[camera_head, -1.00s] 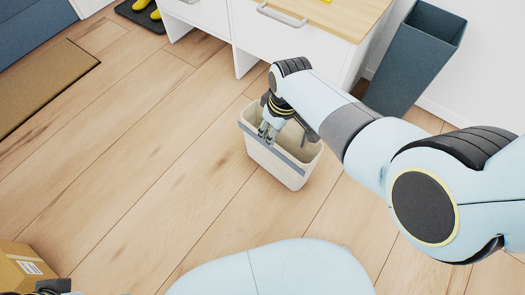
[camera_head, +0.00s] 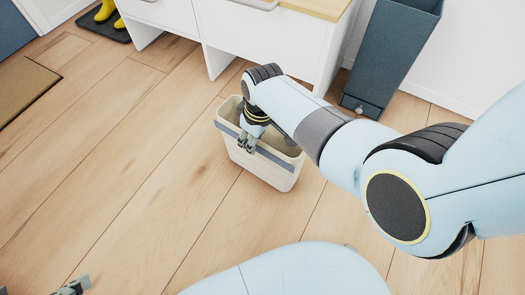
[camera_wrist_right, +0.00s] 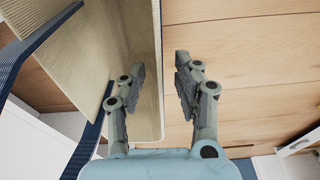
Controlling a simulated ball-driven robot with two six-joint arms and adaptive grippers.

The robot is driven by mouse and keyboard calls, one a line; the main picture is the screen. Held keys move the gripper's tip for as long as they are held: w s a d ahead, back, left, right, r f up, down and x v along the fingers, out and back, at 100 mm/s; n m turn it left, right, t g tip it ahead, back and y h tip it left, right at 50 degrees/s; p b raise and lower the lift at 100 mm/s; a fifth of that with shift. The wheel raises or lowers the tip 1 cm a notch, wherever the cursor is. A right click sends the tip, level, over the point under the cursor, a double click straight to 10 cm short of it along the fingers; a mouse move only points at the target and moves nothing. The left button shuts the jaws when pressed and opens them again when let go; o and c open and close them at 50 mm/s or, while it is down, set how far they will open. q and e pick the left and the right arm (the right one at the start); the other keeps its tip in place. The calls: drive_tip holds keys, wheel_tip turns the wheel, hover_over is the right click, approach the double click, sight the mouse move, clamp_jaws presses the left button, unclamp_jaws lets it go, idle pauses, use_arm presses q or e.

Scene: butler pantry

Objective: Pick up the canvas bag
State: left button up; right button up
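The canvas bag (camera_head: 265,172) is cream with a blue-grey band and stands upright on the wooden floor, open at the top. My right gripper (camera_head: 247,143) reaches down at its near left rim. In the right wrist view, the right gripper (camera_wrist_right: 160,85) is open, with the bag's cream wall (camera_wrist_right: 153,115) between its fingers: one finger is over the inside, the other over the floor outside. Whether they touch the cloth I cannot tell. Dark blue straps (camera_wrist_right: 55,35) show at the left there. Only a tip of my left gripper (camera_head: 75,287) shows at the bottom left; its opening is hidden.
A white cabinet (camera_head: 265,45) with a wooden top stands behind the bag. A tall blue-grey bin (camera_head: 390,60) stands to the right. Yellow boots (camera_head: 106,12) on a dark mat and a brown doormat (camera_head: 22,88) lie left. The floor left of the bag is clear.

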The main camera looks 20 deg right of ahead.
wheel_tip(320, 180, down, 2)
drive_tip(key=shift+b, duration=0.8)
drive_tip(key=shift+w+f, duration=0.15)
drive_tip(key=shift+f, duration=0.05)
use_arm(q)
drive_tip(key=f+t, duration=0.1)
drive_tip(key=f, duration=0.1)
drive_tip(key=w+f+t, duration=0.1)
drive_tip(key=t, duration=0.1)
drive_tip(key=shift+f, duration=0.4)
use_arm(e)
drive_tip(key=shift+c, duration=0.3)
clamp_jaws()
